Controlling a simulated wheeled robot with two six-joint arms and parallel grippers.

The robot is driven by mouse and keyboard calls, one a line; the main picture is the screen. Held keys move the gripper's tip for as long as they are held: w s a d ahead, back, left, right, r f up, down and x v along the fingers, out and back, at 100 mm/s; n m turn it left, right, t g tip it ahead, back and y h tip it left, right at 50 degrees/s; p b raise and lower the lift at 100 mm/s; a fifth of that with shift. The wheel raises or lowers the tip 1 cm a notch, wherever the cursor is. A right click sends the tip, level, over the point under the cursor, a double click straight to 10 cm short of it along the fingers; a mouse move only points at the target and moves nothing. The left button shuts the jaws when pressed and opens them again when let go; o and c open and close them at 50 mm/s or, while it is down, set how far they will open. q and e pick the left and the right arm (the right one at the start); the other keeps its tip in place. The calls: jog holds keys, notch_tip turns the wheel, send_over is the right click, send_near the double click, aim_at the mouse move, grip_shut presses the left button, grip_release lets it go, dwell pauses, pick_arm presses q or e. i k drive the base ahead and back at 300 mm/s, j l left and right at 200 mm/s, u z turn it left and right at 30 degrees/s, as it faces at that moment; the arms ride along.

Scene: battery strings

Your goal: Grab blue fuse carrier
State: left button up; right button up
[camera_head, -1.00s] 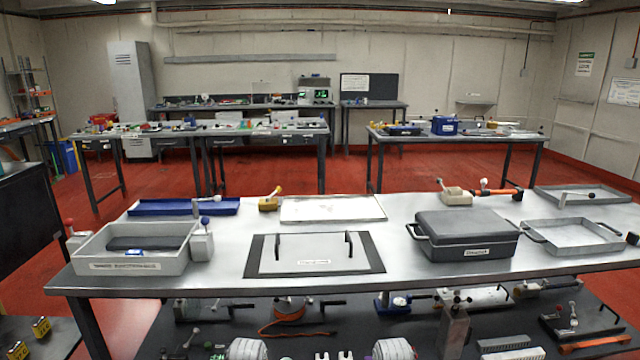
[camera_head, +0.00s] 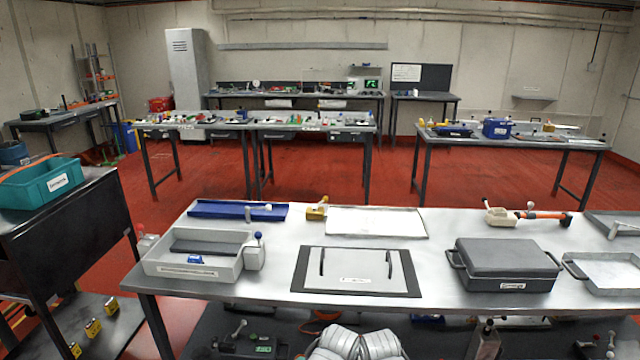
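A small blue piece (camera_head: 195,259) with a white label sits in the front of the grey-white open bin (camera_head: 233,270) on the left of the near bench. It looks like a fuse carrier, but it is too small to be sure. A dark block (camera_head: 206,247) lies behind it in the bin. Neither of my grippers can be made out. Pale ribbed rounded parts show at the bottom centre, probably mine, with no fingertips visible.
The near metal bench (camera_head: 445,265) also holds a blue tray (camera_head: 238,210), a flat panel with two handles (camera_head: 355,281) and a dark lidded case (camera_head: 505,266). A black cabinet (camera_head: 70,225) with a teal bin (camera_head: 40,184) stands left. Red floor lies between benches.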

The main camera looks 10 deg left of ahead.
aim_at(197, 259)
jog(key=i+j+z, duration=0.15)
jog(key=j, duration=0.9)
jog(key=i+j+z, duration=0.1)
jog(key=j, duration=0.95)
jog(key=i+j+z, duration=0.15)
jog(key=j, duration=0.9)
jog(key=i, duration=0.4)
